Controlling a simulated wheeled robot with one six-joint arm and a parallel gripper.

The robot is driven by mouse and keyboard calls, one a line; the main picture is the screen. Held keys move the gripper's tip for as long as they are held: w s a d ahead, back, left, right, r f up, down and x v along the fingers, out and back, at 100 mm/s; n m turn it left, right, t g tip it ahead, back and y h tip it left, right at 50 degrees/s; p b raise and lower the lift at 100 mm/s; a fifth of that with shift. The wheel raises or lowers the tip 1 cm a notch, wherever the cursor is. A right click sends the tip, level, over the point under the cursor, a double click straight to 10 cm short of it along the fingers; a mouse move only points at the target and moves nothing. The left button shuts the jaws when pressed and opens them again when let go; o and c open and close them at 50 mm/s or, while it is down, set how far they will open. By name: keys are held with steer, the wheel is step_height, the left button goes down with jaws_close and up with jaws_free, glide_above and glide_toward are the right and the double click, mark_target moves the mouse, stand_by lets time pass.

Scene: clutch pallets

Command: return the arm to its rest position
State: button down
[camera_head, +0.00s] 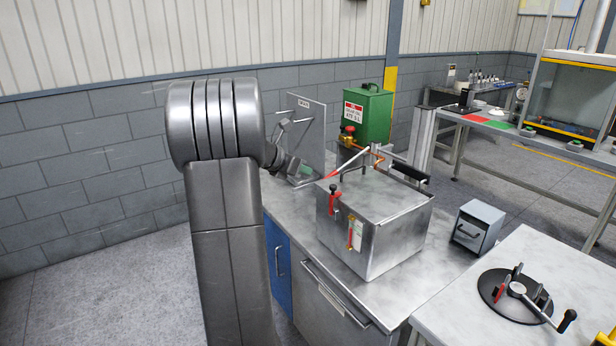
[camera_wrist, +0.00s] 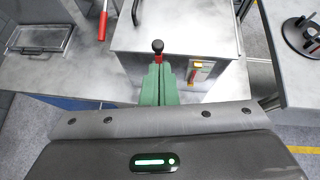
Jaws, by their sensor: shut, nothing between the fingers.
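My gripper (camera_wrist: 158,66) shows in the wrist view as two green fingers, closed together and empty. The fingertips point at the front of a metal box (camera_wrist: 128,35). A black knob on a red lever (camera_wrist: 157,46) appears just past the tips; I cannot tell whether they touch. In the head view my arm rises at left of centre and bends over toward the bench.
The metal box (camera_head: 385,230) stands on a steel bench (camera_head: 283,208), with an upright panel (camera_head: 308,125) and a green canister (camera_head: 368,115) behind. A small grey box (camera_head: 478,226) sits to its right. A black turntable (camera_head: 497,291) is on the front-right table. Floor at left is clear.

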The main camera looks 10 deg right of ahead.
stand_by(0.4)
steer(key=w+d+f, duration=0.2)
steer(key=f, duration=0.3)
steer(key=w+d+f+b, duration=0.1)
steer(key=d+f, duration=0.2)
steer(key=f, duration=0.2)
steer(key=shift+w, duration=0.35)
steer(key=shift+s, duration=0.1)
steer(key=shift+d+r, duration=0.1)
